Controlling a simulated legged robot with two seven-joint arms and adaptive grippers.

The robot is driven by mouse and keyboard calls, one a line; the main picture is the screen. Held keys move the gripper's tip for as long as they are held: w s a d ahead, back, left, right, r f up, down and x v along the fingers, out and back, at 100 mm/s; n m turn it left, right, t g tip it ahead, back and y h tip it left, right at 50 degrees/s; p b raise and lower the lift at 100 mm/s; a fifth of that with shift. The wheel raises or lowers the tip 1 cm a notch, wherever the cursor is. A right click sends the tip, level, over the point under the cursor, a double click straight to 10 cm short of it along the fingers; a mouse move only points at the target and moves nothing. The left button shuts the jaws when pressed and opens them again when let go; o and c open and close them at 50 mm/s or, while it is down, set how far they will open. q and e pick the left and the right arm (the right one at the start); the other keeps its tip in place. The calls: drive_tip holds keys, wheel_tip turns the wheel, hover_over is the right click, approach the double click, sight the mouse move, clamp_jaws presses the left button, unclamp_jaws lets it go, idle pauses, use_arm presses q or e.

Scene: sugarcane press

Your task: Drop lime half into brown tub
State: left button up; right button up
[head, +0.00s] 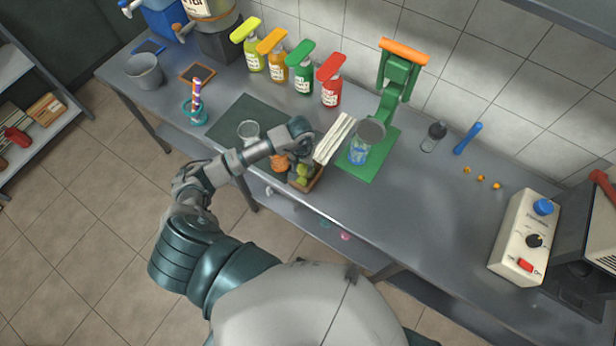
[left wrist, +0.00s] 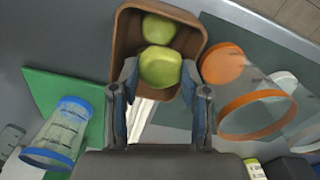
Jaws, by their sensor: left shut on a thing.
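The brown tub (head: 314,184) stands at the front edge of the counter, below my left gripper in the head view. In the left wrist view the tub (left wrist: 128,38) is at the top middle. One green lime piece (left wrist: 159,28) lies inside it. My left gripper (left wrist: 160,80) is shut on a lime half (left wrist: 160,67), which shows between the fingertips over the tub's near end. How far the lime half is above the tub floor I cannot tell. In the head view my left gripper (head: 302,158) partly hides the tub. My right gripper is not in view.
An orange-rimmed clear cup (left wrist: 252,112) stands close beside the tub. A blue-rimmed jug (head: 358,152) stands on the green press base (head: 376,165) to the right. A white slatted piece (head: 335,138) is close to the gripper.

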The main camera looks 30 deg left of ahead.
use_arm(q)
drive_tip(key=shift+a+f, duration=0.2)
drive_tip(key=shift+a, duration=0.35)
drive_tip(key=o, duration=1.1)
drive_tip(key=shift+a+f, duration=0.1)
drive_tip(key=shift+a, duration=0.2)
drive_tip(key=shift+d, duration=0.45)
drive_tip(key=shift+w+r, duration=0.1)
drive_tip(key=shift+r, duration=0.35)
wheel_tip(320, 180, up, 11)
drive_tip(key=shift+a, duration=0.15)
